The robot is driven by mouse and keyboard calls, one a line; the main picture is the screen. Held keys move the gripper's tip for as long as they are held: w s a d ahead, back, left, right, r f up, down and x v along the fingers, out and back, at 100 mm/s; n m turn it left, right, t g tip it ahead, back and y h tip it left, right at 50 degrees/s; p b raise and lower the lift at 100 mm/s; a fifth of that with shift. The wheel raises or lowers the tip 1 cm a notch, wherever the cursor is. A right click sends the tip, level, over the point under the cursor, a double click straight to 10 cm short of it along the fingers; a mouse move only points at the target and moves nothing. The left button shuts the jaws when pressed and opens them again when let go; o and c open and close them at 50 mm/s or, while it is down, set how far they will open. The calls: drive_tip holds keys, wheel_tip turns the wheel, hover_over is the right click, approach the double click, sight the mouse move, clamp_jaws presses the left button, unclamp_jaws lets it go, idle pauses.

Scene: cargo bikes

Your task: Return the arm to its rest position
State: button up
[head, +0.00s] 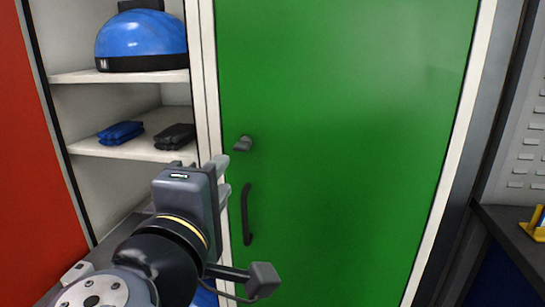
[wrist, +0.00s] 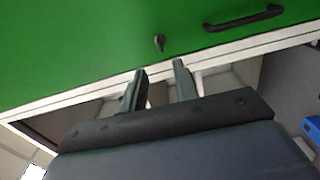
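My gripper (head: 220,178) is raised in front of the left edge of a green door in the head view. In the wrist view, the two fingers of my gripper (wrist: 160,78) stand apart with nothing between them. The green door (head: 340,130) fills the middle of the head view and has a grey knob (head: 243,144) and a dark handle (head: 247,214). The knob (wrist: 159,43) and the handle (wrist: 243,18) also show in the wrist view, beyond the fingertips. I cannot tell the exact gap between fingers and door.
Open shelves (head: 120,76) at the left hold a blue helmet (head: 142,38), a blue folded item (head: 120,132) and a black folded item (head: 175,136). A red panel (head: 35,180) stands at the far left. A dark workbench (head: 515,232) with a yellow object (head: 538,228) is at the right.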

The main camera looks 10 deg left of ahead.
sight(240, 150)
drive_tip(key=w, duration=1)
drive_tip(key=shift+d, duration=0.25)
drive_tip(key=shift+s, duration=0.1)
